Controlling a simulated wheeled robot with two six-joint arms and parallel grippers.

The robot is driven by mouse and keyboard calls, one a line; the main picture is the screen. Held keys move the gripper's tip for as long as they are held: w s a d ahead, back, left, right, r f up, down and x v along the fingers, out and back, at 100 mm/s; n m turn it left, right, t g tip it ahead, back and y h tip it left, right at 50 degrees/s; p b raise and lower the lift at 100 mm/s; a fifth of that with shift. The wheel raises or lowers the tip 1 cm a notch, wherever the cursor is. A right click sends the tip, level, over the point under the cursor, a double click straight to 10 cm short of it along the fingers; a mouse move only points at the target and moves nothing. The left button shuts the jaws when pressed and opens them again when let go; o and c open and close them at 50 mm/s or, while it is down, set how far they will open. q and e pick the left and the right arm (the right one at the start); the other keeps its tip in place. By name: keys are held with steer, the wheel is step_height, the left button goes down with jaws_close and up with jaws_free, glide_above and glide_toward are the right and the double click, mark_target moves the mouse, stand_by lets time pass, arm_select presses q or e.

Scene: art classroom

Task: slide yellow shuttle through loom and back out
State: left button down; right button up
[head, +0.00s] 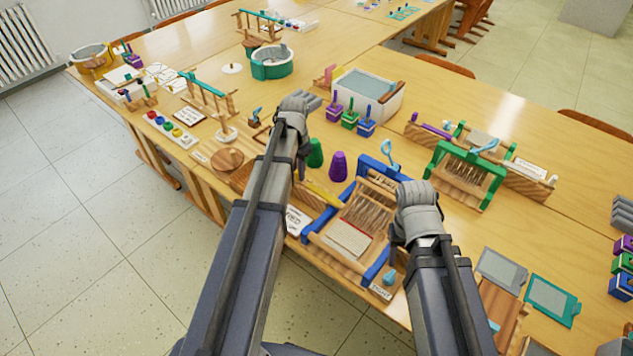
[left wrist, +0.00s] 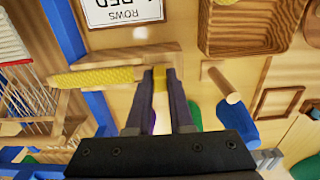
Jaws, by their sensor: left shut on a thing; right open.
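The blue-framed loom (head: 352,222) stands on the near table, with pale warp threads and a red-edged woven piece at its front. The yellow shuttle (head: 322,194) lies at its left side. In the left wrist view the shuttle (left wrist: 100,77) crosses the blue side post (left wrist: 70,45), its far end near the warp threads (left wrist: 35,100). My left gripper (left wrist: 160,80) is shut on the shuttle's outer end. In the head view this gripper (head: 302,170) is left of the loom, partly hidden by my arm. My right gripper (head: 397,244) is open beside the loom's right side.
A printed card (left wrist: 122,10) and a wooden tray (left wrist: 245,28) lie near my left gripper. A green-framed loom (head: 468,174) stands to the right. Teal and grey frames lie at the front right.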

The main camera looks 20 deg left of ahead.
arm_select(q)
steer(key=shift+w+a, duration=0.2)
steer(key=shift+a, duration=0.25)
steer(key=shift+w+a, duration=0.2)
steer(key=shift+a, duration=0.25)
steer(key=c, duration=0.8)
jaws_free()
steer(key=shift+a, duration=0.15)
steer(key=shift+r, duration=0.1)
steer(key=shift+r+p, duration=0.5)
steer(key=shift+p, duration=0.15)
step_height(320, 180, up, 7)
steer(key=p, duration=0.6)
steer(key=shift+f+p, duration=0.15)
steer(key=shift+p, duration=0.15)
